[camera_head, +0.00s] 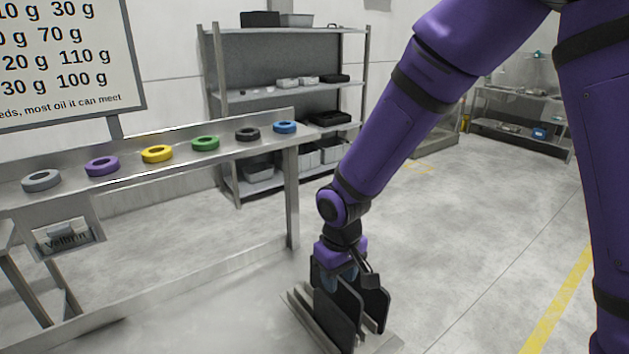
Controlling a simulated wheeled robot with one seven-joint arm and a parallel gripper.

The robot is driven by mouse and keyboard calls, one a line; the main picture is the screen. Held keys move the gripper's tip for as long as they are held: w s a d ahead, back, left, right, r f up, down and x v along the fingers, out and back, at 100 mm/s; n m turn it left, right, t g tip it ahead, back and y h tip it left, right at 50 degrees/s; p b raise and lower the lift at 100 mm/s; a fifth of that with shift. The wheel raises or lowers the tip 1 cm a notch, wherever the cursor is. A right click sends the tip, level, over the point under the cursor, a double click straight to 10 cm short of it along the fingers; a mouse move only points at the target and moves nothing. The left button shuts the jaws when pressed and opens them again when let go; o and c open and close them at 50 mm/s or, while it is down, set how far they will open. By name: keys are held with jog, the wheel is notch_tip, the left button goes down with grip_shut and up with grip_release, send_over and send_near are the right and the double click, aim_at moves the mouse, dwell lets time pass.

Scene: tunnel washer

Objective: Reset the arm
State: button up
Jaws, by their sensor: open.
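My purple arm comes down from the upper right of the head view. My gripper (350,305) hangs at its end, pointing down, at the bottom middle of the picture. Its two broad dark plates stand apart, so it is open. I see nothing held between them, though the space between is partly hidden. The gripper is in front of or over a grey metal piece with a slanted edge (302,318) at the bottom of the view. I cannot tell whether they touch.
A steel bench (222,146) at left carries several coloured rings, among them a yellow ring (157,154) and a blue ring (285,127). A labelled bin (68,238) hangs below. A shelf rack (290,92) stands behind. Floor right of the gripper is clear, with a yellow line (556,300).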

jog(key=s+d+r+m+t, duration=0.1)
jog(key=s+d+r+m, duration=0.1)
jog(key=d+r, duration=0.6)
jog(key=s+d+r+m+t, duration=0.1)
jog(key=s+d+r+t, duration=0.1)
jog(key=d+r, duration=0.6)
jog(key=s+d+r+m+t, duration=0.1)
jog(key=s+d+r, duration=0.3)
jog(key=s, duration=0.3)
jog(key=s+d+r+m+t, duration=0.1)
jog(key=s+d+r+m, duration=0.1)
jog(key=s+d+r, duration=0.2)
jog(key=s+r, duration=0.3)
jog(key=shift+s+m, duration=0.25)
jog(key=shift+m, duration=0.05)
jog(key=shift+a, duration=0.1)
dwell(1.9)
